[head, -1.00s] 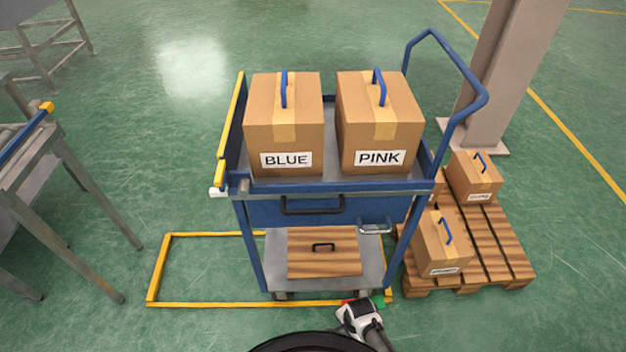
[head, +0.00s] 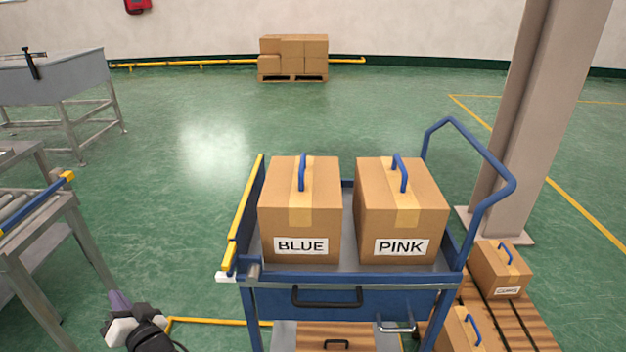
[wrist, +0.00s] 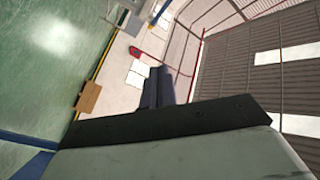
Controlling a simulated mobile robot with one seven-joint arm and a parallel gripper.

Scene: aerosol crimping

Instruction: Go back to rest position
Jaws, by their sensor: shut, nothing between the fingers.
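My gripper (head: 118,301) shows at the lower left of the head view, left of the blue cart (head: 330,302) and above the floor. In the wrist view, my gripper (wrist: 160,84) has its dark fingers together with nothing between them. The picture there is tilted sideways. A carton labelled BLUE (head: 299,222) and a carton labelled PINK (head: 402,222) stand side by side on the cart's top, each with a blue handle. My gripper is apart from both.
A grey roller table (head: 50,222) stands at the left. A wooden pallet (head: 520,318) with more cartons (head: 500,270) and a column (head: 535,120) are at the right. Stacked cartons (head: 293,55) stand by the far wall. Green floor between is clear.

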